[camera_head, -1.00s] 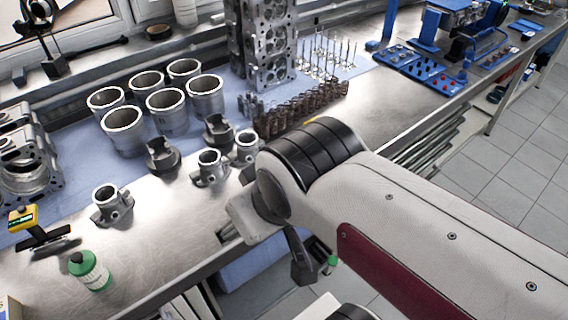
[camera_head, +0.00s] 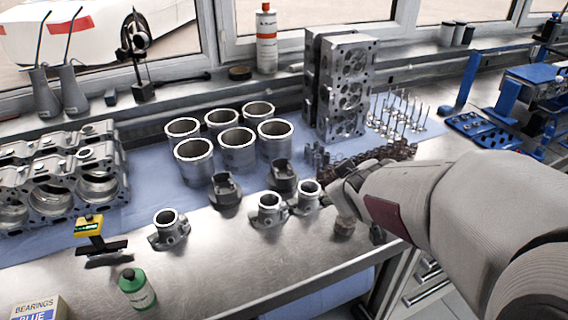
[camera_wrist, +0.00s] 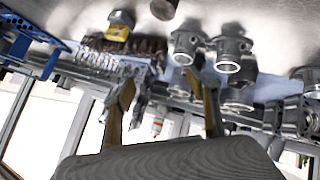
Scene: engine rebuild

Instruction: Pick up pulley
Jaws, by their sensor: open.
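I cannot pick out the pulley for certain. A small brownish round part (camera_head: 343,225) stands on the bench beneath the end of my arm in the head view. A dark brownish round part also shows at the top edge of the wrist view (camera_wrist: 163,8), and a grey and yellow part (camera_wrist: 118,26) lies to its left. My gripper (camera_wrist: 166,92) is open in the wrist view, its two fingers wide apart with nothing held between them. In the head view my gripper is over the bench, largely hidden by my arm.
Grey housings (camera_head: 268,210) stand left of the arm's end, with cylinder liners (camera_head: 238,155) behind. A green bottle (camera_head: 137,290) and a yellow gauge (camera_head: 90,226) are at left. The bench's front middle is clear.

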